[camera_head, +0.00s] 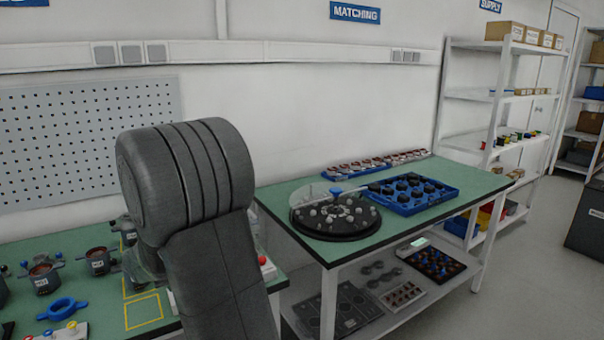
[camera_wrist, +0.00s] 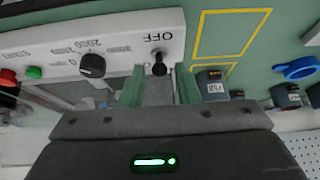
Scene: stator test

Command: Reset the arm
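My arm (camera_head: 205,210) rises large and dark grey in the head view and hides my gripper there. In the wrist view my gripper (camera_wrist: 160,88) has its two greenish fingers spread apart. No object is visible held between them. Beyond the fingertips is a black toggle switch (camera_wrist: 159,62) on a white control panel (camera_wrist: 120,40), by the upside-down word OFF. I cannot tell whether the fingers touch the switch or the panel.
The panel also carries a black knob (camera_wrist: 92,65), a green button (camera_wrist: 34,72) and a red button (camera_wrist: 8,77). Stator parts (camera_head: 98,261) and a blue ring (camera_head: 62,309) lie on the left green bench. A round turntable (camera_head: 335,218) and blue tray (camera_head: 412,193) stand on the right bench.

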